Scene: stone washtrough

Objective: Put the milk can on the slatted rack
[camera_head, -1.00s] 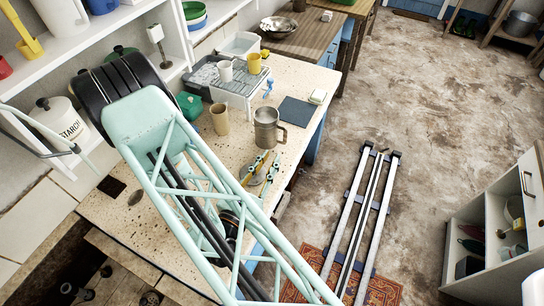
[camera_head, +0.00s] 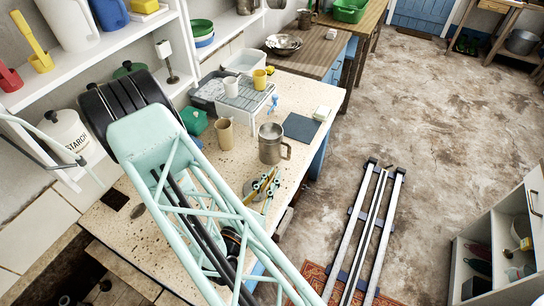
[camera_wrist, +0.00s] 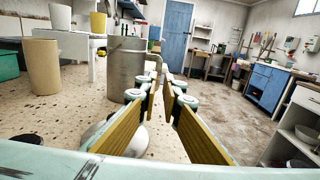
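The milk can (camera_head: 270,144) is a grey metal can with a side handle, standing upright on the speckled stone top. In the wrist view the can (camera_wrist: 124,74) stands just beyond the fingers, slightly left, with its handle towards the fingertips. My gripper (camera_head: 266,184) is low over the stone, in front of the can. In the wrist view my gripper (camera_wrist: 158,90) has its ochre pads apart with nothing held between them; whether the tips straddle the handle I cannot tell. The raised light rack (camera_head: 246,101) stands behind the can, with a white mug and a yellow cup on it.
A tan beaker (camera_head: 225,134) stands left of the can, beside a green container (camera_head: 194,120). A dark blue square mat (camera_head: 300,128) and a small pale block (camera_head: 322,113) lie to its right. A white basin (camera_head: 245,62) sits behind the rack. A shelf (camera_head: 95,58) overhangs the left side.

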